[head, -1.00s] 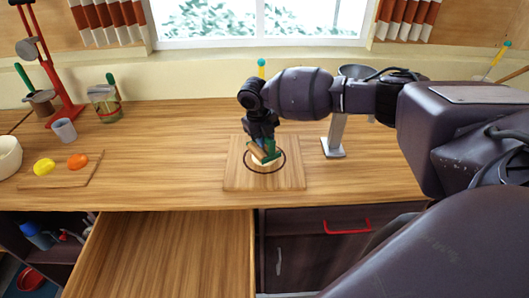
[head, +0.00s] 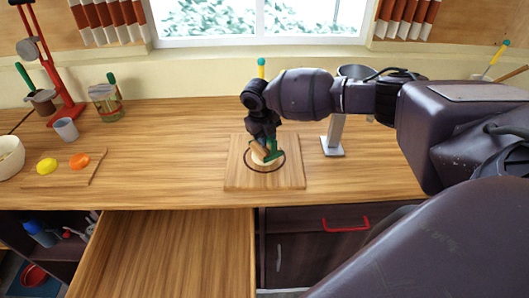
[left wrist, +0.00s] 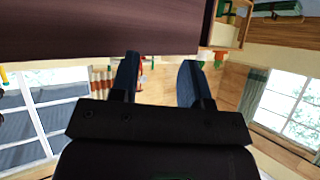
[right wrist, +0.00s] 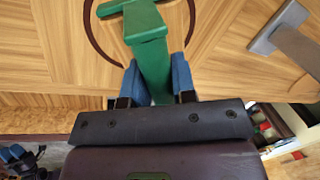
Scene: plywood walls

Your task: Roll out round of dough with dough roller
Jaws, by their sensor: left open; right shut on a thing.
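The dough roller has a green handle (right wrist: 150,52) and a tan wooden roll (head: 260,148). My right gripper (right wrist: 157,78) is shut on the green handle and holds the roller over the board, reaching down from above. The pale round of dough (head: 264,158) lies inside a dark circle marked on a square wooden board (head: 236,175). The roller and gripper partly cover the dough; whether the roll touches it I cannot tell. My left gripper (left wrist: 160,75) is open and empty, away from the board; it is outside the head view.
A wooden drawer (head: 165,255) stands open below the counter at front left. A small board with yellow (head: 46,166) and orange (head: 79,161) items, a cup (head: 66,129) and a red lamp (head: 62,95) are at left. A grey metal stand (head: 333,140) is right of the board.

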